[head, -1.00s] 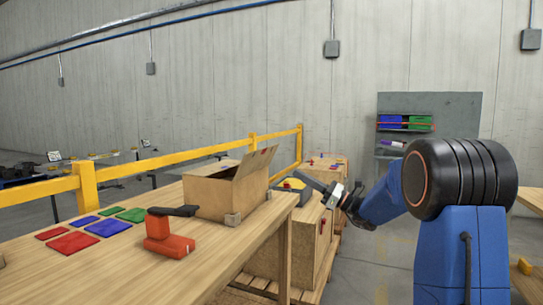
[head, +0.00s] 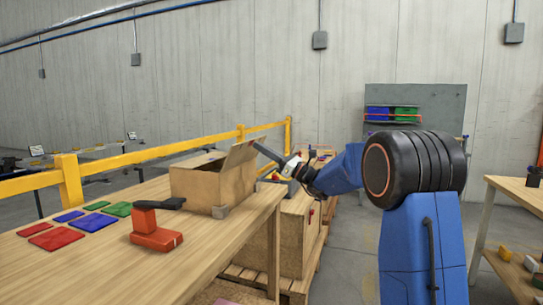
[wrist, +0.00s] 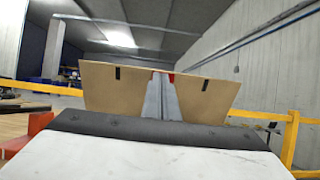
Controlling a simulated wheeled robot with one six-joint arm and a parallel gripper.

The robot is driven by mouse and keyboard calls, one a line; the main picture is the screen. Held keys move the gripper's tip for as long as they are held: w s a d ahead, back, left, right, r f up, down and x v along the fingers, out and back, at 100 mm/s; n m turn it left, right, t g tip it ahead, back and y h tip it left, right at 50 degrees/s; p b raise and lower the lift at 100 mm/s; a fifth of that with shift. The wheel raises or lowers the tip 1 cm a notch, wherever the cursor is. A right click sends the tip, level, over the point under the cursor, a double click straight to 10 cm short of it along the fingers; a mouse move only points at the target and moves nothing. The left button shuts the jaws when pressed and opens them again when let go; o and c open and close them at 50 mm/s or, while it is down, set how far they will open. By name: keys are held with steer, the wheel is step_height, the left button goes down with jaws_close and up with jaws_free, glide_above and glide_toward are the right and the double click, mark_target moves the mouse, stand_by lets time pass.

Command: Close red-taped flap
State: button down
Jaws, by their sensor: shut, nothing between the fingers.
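The open cardboard box (head: 200,186) stands on the wooden table, with its right-hand flap (head: 240,153) raised and leaning outward. In the wrist view the flap (wrist: 105,88) fills the middle, with red tape (wrist: 171,76) at its top edge and a black mark on either side. My gripper (head: 259,149) is shut and empty, its fingers just right of the raised flap, near its upper edge. In the wrist view the fingers (wrist: 162,98) stand in front of the flap and hide its centre. I cannot tell whether they touch it.
A red tool with a black handle (head: 155,230) and several red, blue and green pads (head: 92,222) lie on the table (head: 120,265). A yellow rail (head: 150,157) runs behind. Wooden crates (head: 290,235) stand right of the table.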

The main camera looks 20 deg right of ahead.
steer(key=shift+w+a+r, duration=0.3)
steer(key=shift+w+a, duration=0.05)
steer(key=shift+a, duration=0.1)
